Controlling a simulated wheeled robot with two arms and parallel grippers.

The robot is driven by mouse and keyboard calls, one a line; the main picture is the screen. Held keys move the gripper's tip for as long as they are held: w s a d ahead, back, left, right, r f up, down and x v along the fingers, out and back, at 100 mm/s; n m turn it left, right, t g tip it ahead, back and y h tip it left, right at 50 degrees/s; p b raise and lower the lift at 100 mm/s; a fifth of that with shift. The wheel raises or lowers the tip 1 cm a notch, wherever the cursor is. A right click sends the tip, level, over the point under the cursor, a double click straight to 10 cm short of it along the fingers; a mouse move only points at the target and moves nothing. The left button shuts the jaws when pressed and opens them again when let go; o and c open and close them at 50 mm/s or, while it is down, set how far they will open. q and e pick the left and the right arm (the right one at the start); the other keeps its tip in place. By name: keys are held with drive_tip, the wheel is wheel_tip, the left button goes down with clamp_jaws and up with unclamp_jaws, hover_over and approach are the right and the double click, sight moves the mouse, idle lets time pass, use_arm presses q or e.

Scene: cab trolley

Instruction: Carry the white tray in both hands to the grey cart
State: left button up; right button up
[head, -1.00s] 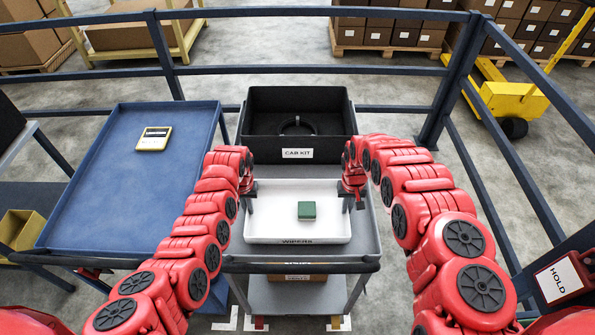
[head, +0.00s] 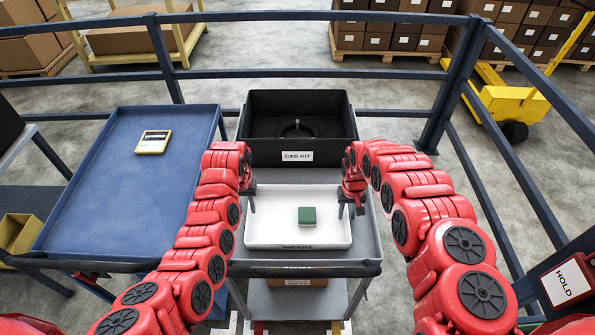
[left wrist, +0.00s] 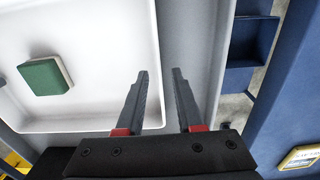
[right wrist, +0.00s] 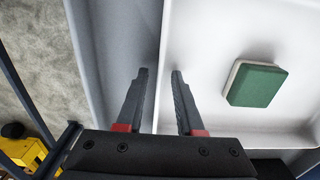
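The white tray (head: 270,237) rests on the top of the grey cart (head: 365,240), below the black bin. A green-and-white block (head: 307,216) lies inside the tray, right of its middle. My left gripper (head: 250,202) is at the tray's left wall and my right gripper (head: 351,208) at its right wall. In the left wrist view, the open fingers (left wrist: 161,72) point down on either side of the tray wall. In the right wrist view, the open fingers (right wrist: 160,72) also straddle the wall, with gaps showing. The fingertips' depth beside the walls is hard to tell.
A black bin marked CAB KIT (head: 297,168) stands behind the tray. A blue table (head: 125,205) with a yellow-framed device (head: 153,142) is at the left. Blue railings (head: 300,73) enclose the back and right. The cart's lower shelf holds a cardboard box (head: 297,282).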

drive_tip(key=shift+r, duration=0.45)
wheel_tip(320, 180, up, 7)
drive_tip(key=shift+f, duration=0.2)
use_arm(q)
wheel_tip(320, 180, up, 8)
drive_tip(key=shift+r, duration=0.1)
